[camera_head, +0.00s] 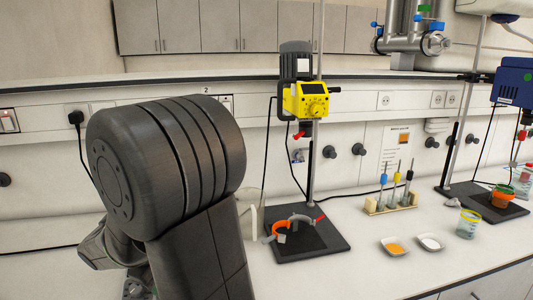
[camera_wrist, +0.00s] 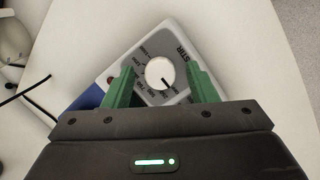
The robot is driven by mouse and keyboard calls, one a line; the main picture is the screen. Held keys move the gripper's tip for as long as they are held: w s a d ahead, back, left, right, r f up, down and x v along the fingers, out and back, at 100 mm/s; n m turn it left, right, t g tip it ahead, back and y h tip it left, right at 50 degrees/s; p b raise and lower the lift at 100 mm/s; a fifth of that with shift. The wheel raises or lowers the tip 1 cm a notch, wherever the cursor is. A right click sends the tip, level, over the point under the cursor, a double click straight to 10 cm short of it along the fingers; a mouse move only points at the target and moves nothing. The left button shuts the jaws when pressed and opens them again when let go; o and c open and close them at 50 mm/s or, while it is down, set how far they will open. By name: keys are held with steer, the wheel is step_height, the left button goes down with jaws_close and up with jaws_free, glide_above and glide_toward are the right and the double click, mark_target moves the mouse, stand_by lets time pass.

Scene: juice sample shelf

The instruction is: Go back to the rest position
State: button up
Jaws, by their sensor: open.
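My gripper (camera_wrist: 157,88) is in the wrist view, with two green fingers spread apart and nothing between them. Below and beyond the fingers is a grey and blue stirrer (camera_wrist: 176,45) with a white round knob and the marking "STIR". The knob shows between the fingers; I cannot tell how far below them it is. In the head view my dark arm covers the left middle, and my gripper is hidden there.
A yellow overhead stirrer (camera_head: 306,100) hangs on a stand with a black base (camera_head: 318,243). A rack (camera_head: 390,206) with several tools, two small dishes (camera_head: 394,246) and a cup (camera_head: 467,224) stand to the right. The front bench (camera_head: 345,280) is clear.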

stand_by(0.3)
steer(key=v, duration=1.4)
steer(key=x, duration=1.3)
steer(key=shift+d+f, duration=0.1)
steer(key=shift+f, duration=0.2)
steer(key=shift+w+f+m, duration=0.15)
steer(key=shift+f+m, duration=0.1)
steer(key=shift+m, duration=0.05)
steer(key=m+g, duration=0.1)
steer(key=m, duration=0.3)
steer(key=shift+m+y+b, duration=0.35)
steer(key=shift+m+y, duration=0.05)
steer(key=m+y+b, duration=0.1)
steer(key=m, duration=0.3)
steer(key=shift+d+g, duration=0.15)
steer(key=shift+g, duration=0.15)
steer(key=m+y+b, duration=0.1)
steer(key=m+b, duration=0.1)
steer(key=m, duration=0.3)
steer(key=shift+d+r+m+y+b, duration=0.1)
steer(key=shift+m+y+b, duration=0.45)
steer(key=shift+m, duration=0.95)
